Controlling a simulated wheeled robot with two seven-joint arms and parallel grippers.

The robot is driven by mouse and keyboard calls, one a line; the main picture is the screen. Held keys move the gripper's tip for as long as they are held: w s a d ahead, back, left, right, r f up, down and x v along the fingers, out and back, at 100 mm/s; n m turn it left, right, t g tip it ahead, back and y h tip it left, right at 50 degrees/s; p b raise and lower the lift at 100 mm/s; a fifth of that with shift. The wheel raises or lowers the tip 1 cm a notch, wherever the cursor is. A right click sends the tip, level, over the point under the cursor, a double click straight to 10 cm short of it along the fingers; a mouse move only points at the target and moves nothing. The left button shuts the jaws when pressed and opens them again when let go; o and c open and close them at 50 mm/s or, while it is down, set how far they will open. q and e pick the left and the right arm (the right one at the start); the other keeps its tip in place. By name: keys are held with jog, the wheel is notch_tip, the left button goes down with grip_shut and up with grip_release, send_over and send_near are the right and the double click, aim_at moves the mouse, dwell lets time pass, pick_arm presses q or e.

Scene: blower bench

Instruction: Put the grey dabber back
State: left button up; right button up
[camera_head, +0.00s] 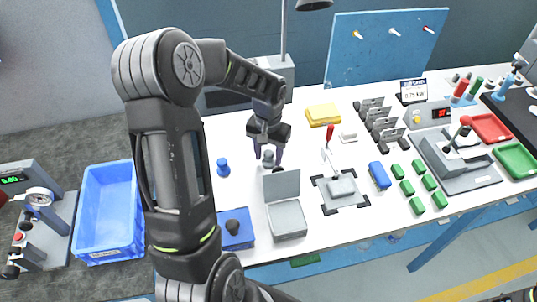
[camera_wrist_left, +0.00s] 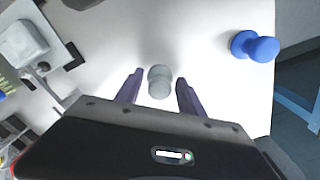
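The grey dabber (camera_head: 268,158) stands on the white table, just behind the open grey box. In the left wrist view the dabber (camera_wrist_left: 159,82) is between the two purple fingers of my left gripper (camera_wrist_left: 157,92), with a gap on each side. My left gripper (camera_head: 267,155) is open and points down over it in the head view, hiding part of it. The open grey box (camera_head: 287,218) has its lid standing up. A blue dabber (camera_head: 223,168) stands to the left; it also shows in the left wrist view (camera_wrist_left: 255,46). My right gripper does not show.
A blue pad box (camera_head: 235,238) with a dark knob is left of the grey box. A blue crate (camera_head: 108,212) stands at the left. A fixture with a grey block (camera_head: 342,187), a blue brush-like block (camera_head: 380,175) and several green blocks are to the right.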

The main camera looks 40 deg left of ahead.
aim_at(269, 153)
pick_arm(q)
notch_tip(269, 153, up, 12)
jog(key=p, duration=0.8)
jog(key=shift+r, duration=0.15)
dwell(1.4)
